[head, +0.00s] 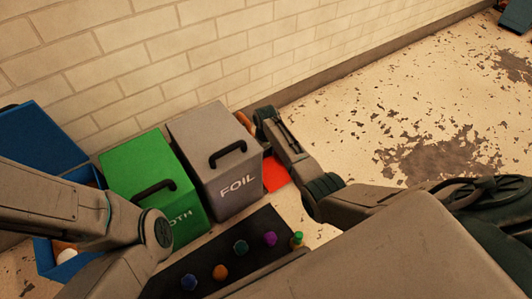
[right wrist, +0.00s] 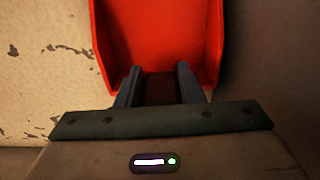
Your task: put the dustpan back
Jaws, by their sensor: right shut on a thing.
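The red dustpan (right wrist: 158,40) fills the upper middle of the right wrist view, its pan pointing away from me. My right gripper (right wrist: 158,82) is shut on its dark handle, which shows between the two fingers. In the head view part of the red dustpan (head: 275,174) shows low beside the grey FOIL bin (head: 222,165), between the bin and my right arm. My right arm hides much of the gripper there. My left arm comes in from the left, and its gripper is out of view.
A green bin (head: 148,170) stands left of the FOIL bin, and an open blue bin (head: 40,140) is farther left. A brick wall runs behind.

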